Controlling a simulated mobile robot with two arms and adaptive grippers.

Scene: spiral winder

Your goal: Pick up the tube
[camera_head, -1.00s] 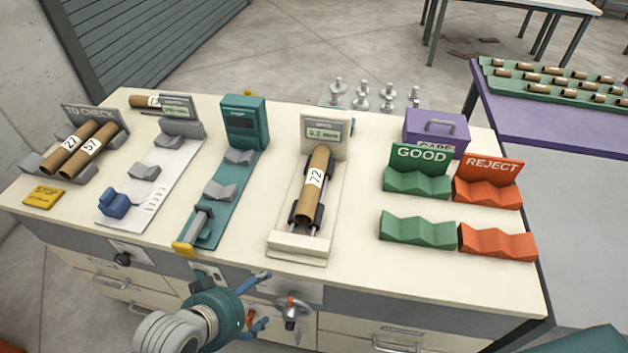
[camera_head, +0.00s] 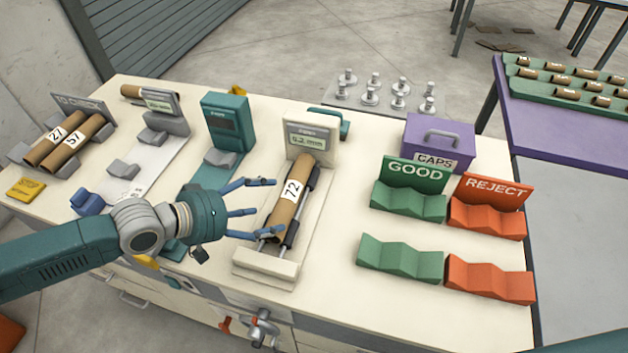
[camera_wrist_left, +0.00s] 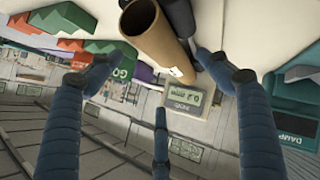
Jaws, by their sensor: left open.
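The brown cardboard tube labelled 72 (camera_head: 293,187) lies tilted in the cream gauge stand (camera_head: 265,268), below its small display. My left gripper (camera_head: 262,208) is open beside the tube's left side, its blue fingers pointing towards it. In the left wrist view, the tube (camera_wrist_left: 155,35) shows its open end between the spread fingers (camera_wrist_left: 158,80), and nothing is held. Tubes 27 (camera_head: 52,140) and 57 (camera_head: 75,145) lie in the TO CHECK rack at the left. My right gripper is not in view.
Green GOOD cradles (camera_head: 400,258) and orange REJECT cradles (camera_head: 488,280) stand right of the gauge. A purple CAPS box (camera_head: 438,141) is behind them. The teal device (camera_head: 226,125) stands left of the gauge. Bare tabletop lies between gauge and green cradles.

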